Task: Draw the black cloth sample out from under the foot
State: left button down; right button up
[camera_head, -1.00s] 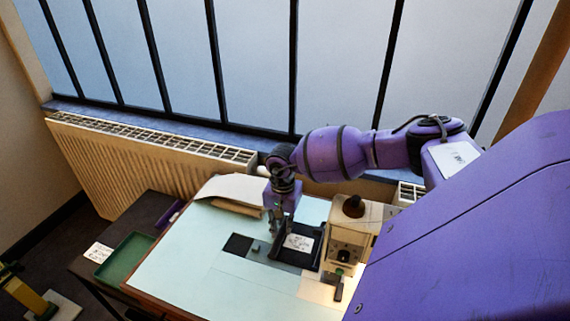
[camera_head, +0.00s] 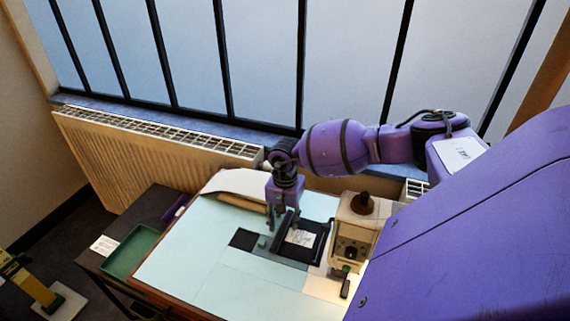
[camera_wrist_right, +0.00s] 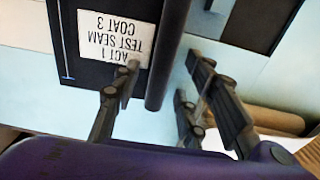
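The black cloth sample (camera_head: 312,229) lies on the pale worktable beside the cream machine. Its white label (camera_head: 299,237) reads "ACT 1 TEST SEAM COAT 3" upside down in the right wrist view (camera_wrist_right: 114,42). A raised dark roll (camera_wrist_right: 167,55) runs along one edge of the sample. My right gripper (camera_head: 280,220) points down at the sample's left edge. In the right wrist view its fingers (camera_wrist_right: 152,95) are apart, one on each side of the roll, with no clear grip on it. The foot cannot be made out. My left gripper is not in view.
The cream machine (camera_head: 352,236) with a black knob stands right of the sample. A flat black square (camera_head: 243,239) lies to its left. A green tray (camera_head: 133,252) sits on the dark side table at left. The worktable's front left (camera_head: 185,270) is clear.

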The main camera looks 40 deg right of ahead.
notch_tip(320, 180, up, 12)
dwell(0.4)
jog(key=shift+f, duration=0.15)
dwell(0.4)
